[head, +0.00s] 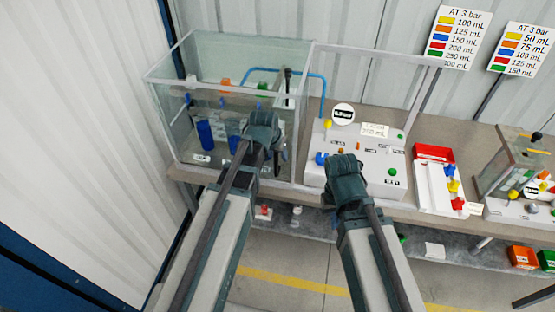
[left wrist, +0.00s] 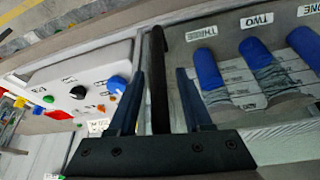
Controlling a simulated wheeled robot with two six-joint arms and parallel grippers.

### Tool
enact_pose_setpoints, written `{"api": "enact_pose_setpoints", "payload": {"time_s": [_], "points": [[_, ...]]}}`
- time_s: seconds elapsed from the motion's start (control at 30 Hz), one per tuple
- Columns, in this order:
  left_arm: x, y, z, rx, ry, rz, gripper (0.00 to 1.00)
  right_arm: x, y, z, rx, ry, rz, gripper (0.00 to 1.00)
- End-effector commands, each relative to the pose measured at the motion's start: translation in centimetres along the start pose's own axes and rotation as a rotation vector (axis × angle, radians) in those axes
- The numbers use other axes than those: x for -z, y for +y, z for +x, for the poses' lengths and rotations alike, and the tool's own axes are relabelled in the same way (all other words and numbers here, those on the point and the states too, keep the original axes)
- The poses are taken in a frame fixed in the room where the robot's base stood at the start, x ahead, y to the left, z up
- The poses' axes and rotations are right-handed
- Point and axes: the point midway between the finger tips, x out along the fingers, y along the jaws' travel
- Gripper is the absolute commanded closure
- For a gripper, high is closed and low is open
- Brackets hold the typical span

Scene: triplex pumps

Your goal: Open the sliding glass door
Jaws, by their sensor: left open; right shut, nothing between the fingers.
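The sliding glass door (head: 222,112) stands across the front of the glass case at the left in the head view. Its upright black handle (head: 287,76) is at the door's right side, partly hidden by my left gripper (head: 268,122). In the left wrist view, the handle (left wrist: 158,80) stands between the two open fingers, and I see no finger closed on it. The door appears to cover the case. My right gripper (head: 343,160) is shut and empty, in front of the white control panel (head: 370,185).
Blue cylinders (head: 205,134) stand inside the case; labels ONE, TWO and THREE show in the left wrist view. The rail (head: 375,54) runs right above the panel. A red-and-white tray (head: 434,180) and a second glass case (head: 505,165) stand further right.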

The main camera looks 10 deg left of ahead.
Motion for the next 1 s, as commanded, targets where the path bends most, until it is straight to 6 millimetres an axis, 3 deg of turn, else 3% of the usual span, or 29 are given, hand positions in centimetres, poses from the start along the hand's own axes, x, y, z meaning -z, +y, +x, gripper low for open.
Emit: {"api": "enact_pose_setpoints", "payload": {"time_s": [0.23,0.5,1.0], "points": [[0.02,0.01,-0.02,0.0,0.0,0.0,0.52,-0.01,0.0,-0.03,0.0,0.0,-0.001,1.0],[0.01,0.0,-0.02,0.0,0.0,0.0,1.0,-0.01,0.0,-0.02,0.0,0.0,0.0,1.0],[0.0,0.0,-0.02,0.0,0.0,0.0,1.0,-0.01,0.0,-0.01,0.0,0.0,0.0,1.0]]}}
